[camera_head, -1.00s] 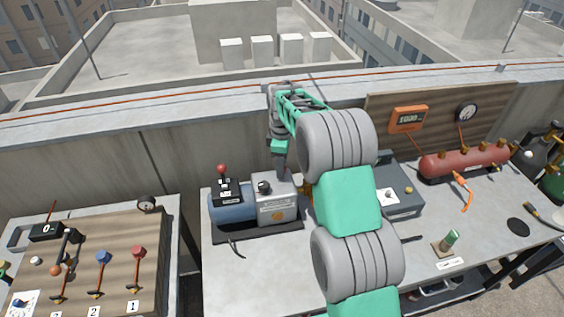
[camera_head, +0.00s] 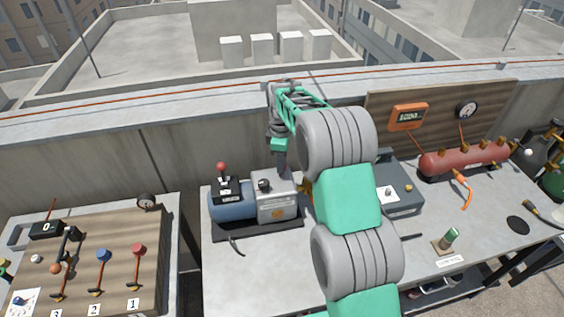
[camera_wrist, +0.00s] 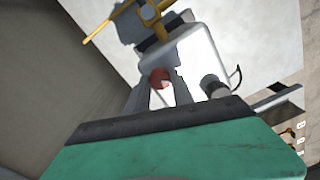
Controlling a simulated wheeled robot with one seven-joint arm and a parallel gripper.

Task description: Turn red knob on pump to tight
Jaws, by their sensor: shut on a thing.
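The pump has a blue motor (camera_head: 232,207) and a grey metal body (camera_head: 278,208), and stands on a black base on the workbench. My gripper (camera_head: 281,168) points down at the back of the grey body. In the wrist view, the round red knob (camera_wrist: 160,77) sits between the two grey fingertips of my gripper (camera_wrist: 161,88), which are shut on it. The grey body also shows there (camera_wrist: 195,55). The knob is hidden in the head view, and its turn position cannot be read.
A red-ball lever (camera_head: 221,168) rises from a black box on the motor, and a black knob (camera_head: 264,185) tops the body. A grey case (camera_head: 398,195) stands right. The parapet wall (camera_head: 110,165) is behind.

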